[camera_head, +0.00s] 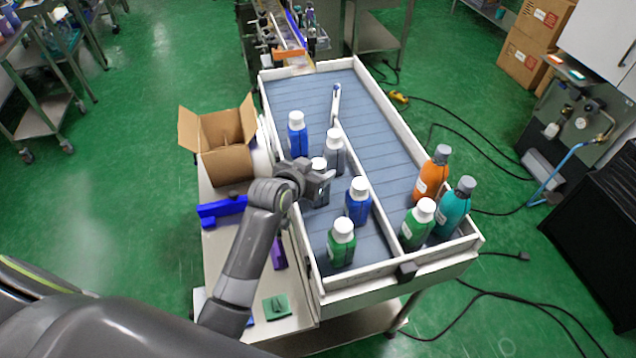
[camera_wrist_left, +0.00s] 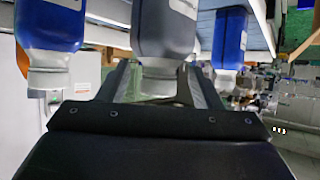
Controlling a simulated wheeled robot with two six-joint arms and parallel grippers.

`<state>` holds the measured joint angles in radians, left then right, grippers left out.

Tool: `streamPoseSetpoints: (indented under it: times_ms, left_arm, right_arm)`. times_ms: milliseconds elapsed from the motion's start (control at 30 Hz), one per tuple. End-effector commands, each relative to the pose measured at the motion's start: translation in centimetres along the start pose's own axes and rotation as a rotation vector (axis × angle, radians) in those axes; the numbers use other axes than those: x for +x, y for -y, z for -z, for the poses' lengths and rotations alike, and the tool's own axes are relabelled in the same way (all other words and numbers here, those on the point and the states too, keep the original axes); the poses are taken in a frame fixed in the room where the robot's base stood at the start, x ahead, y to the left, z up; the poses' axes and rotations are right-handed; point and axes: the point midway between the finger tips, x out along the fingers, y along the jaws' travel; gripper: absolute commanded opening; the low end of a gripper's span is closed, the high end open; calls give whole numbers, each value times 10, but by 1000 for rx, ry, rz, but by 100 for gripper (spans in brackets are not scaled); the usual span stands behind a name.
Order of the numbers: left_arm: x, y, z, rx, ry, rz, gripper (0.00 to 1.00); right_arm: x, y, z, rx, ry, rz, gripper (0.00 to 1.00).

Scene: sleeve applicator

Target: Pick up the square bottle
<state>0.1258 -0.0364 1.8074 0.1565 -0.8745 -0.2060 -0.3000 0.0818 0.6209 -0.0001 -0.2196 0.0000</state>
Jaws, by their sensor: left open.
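A grey square-sided bottle with a white cap (camera_head: 319,194) stands upright in the left lane of the tray, partly hidden by my left gripper (camera_head: 318,181). In the left wrist view, which is upside down, this grey bottle (camera_wrist_left: 166,30) lies straight ahead between the two fingers. The fingers are open on either side of its white cap; contact cannot be told. A second grey bottle (camera_head: 333,158) stands just behind it. My right gripper is not in view.
Blue bottles stand close on both sides, one nearer (camera_head: 357,206) and one farther (camera_head: 297,140). A green bottle (camera_head: 341,249) is at the front. Orange (camera_head: 430,178), teal (camera_head: 453,215) and green bottles fill the right lane's front corner. An open cardboard box (camera_head: 226,165) sits left of the tray.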

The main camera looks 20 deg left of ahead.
Motion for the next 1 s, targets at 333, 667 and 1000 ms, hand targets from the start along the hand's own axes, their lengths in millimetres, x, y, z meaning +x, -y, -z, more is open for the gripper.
streamPoseSetpoints:
  times_ms: [333,667,1000]
  left_arm:
    - [31,-1,2,0,-1,0,59]
    - [33,-1,2,0,-1,1,55]
    - [33,-1,1,0,0,1,11]
  right_arm:
    - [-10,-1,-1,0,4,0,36]
    - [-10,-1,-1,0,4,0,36]
    - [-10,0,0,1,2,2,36]
